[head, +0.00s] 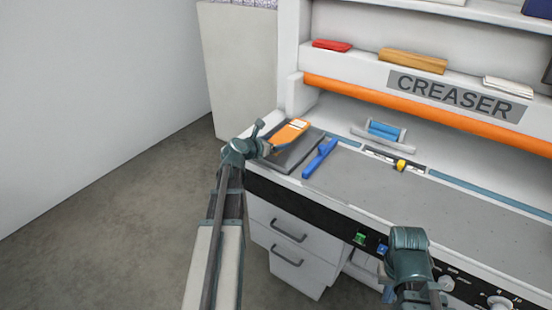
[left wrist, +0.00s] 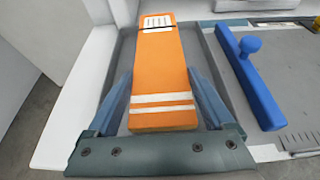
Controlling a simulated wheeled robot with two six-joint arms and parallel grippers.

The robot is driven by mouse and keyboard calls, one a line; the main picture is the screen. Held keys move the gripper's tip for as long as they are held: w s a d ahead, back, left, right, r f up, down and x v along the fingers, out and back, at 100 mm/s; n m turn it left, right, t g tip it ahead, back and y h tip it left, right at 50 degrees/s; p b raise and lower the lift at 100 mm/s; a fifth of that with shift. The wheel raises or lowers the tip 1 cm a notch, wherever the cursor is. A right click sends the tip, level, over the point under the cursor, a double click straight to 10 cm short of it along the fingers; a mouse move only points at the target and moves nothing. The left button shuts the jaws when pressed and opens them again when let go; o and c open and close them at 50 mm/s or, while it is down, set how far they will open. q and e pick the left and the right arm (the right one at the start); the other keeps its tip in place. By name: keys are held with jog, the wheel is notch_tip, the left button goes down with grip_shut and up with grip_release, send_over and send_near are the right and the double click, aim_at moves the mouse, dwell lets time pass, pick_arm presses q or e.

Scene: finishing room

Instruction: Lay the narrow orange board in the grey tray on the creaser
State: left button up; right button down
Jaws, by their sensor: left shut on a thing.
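The narrow orange board (left wrist: 160,75) has white stripes near its close end and a white label at its far end. It lies lengthwise between the fingers of my left gripper (left wrist: 163,100), which is shut on it. In the head view the orange board (head: 291,131) is over the grey tray (head: 297,153) at the left end of the creaser. In the left wrist view the tray (left wrist: 204,62) shows around the board; whether the board touches its floor I cannot tell. My right gripper (head: 388,292) is low at the right, its fingers mostly hidden.
A blue bar with a knob (head: 320,158) lies just right of the tray. A blue roller (head: 384,130) stands behind it. The grey creaser bed (head: 400,185) is clear to the right. Red, tan and white blocks sit on the ledge above the orange rail (head: 420,112).

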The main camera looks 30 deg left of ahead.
pick_arm(q)
jog(key=shift+f, duration=0.1)
notch_tip(320, 180, down, 4)
jog(key=b, duration=0.3)
jog(key=shift+b, duration=0.4)
jog(key=shift+r, duration=0.2)
jog(key=shift+f, duration=0.15)
jog(key=o, duration=1.3)
jog(key=shift+c, duration=0.2)
